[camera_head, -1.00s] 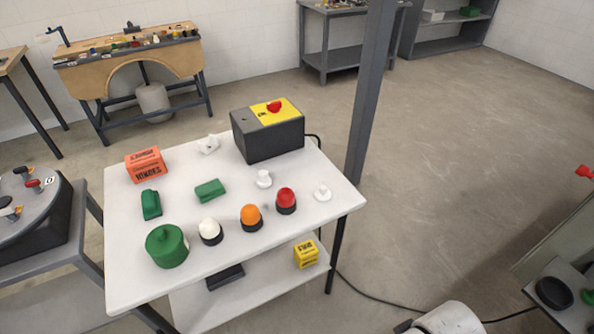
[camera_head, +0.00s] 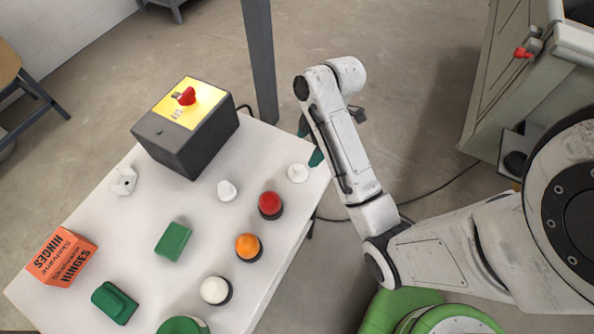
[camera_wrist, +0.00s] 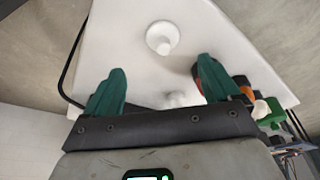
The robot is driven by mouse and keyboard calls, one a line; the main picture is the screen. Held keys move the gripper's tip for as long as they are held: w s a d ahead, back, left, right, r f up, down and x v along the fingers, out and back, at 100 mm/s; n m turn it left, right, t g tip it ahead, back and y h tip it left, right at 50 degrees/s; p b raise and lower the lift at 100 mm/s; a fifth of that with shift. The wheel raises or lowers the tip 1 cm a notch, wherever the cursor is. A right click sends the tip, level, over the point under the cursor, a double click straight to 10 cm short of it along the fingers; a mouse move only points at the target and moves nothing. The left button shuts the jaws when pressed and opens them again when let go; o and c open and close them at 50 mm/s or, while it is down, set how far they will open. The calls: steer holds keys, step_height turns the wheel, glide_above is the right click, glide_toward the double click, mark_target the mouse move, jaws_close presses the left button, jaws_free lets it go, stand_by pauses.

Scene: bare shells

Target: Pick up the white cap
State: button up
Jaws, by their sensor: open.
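Several white pieces are on the white table (camera_head: 255,160), and I cannot tell for sure which is the white cap. A small white piece with a round flange and a knob (camera_head: 298,173) stands near the table's right corner; it also shows in the wrist view (camera_wrist: 162,38), beyond the fingertips. A similar white piece (camera_head: 227,190) stands to its left, partly hidden in the wrist view (camera_wrist: 176,99). A white dome on a black base (camera_head: 214,290) is nearer the front. My gripper (camera_head: 310,142), with green fingers, is open and empty, above the corner piece; in the wrist view (camera_wrist: 160,70) its fingers are spread.
Red (camera_head: 270,203) and orange (camera_head: 248,246) domes stand in line with the white dome. A dark box with a yellow top (camera_head: 187,128) stands at the back. Green blocks (camera_head: 173,241), an orange hinge box (camera_head: 62,257) and a white bracket (camera_head: 123,181) are at left. A grey post (camera_head: 260,60) rises behind the table.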

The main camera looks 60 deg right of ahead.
mark_target(299, 167)
steer(key=shift+b+x, duration=2.65)
steer(key=shift+x, duration=0.25)
steer(key=shift+b+x, duration=0.55)
steer(key=shift+x, duration=1.55)
steer(key=shift+s+a, duration=0.1)
steer(key=shift+s, duration=0.1)
steer(key=c, duration=1.1)
steer(key=shift+r, duration=0.45)
step_height(299, 167, up, 2)
steer(key=shift+w+r, duration=0.1)
steer(key=shift+r, duration=0.15)
steer(key=shift+s+a+r+p, duration=0.25)
steer(key=shift+s+r+p, duration=1.35)
steer(key=shift+s, duration=0.7)
steer(key=shift+s+a+r+p, duration=0.25)
steer(key=shift+s+r+p, duration=1.35)
steer(key=shift+s, duration=0.7)
steer(key=shift+s+a+r+p, duration=0.25)
steer(key=shift+s+r+p, duration=1.35)
steer(key=shift+s, duration=0.7)
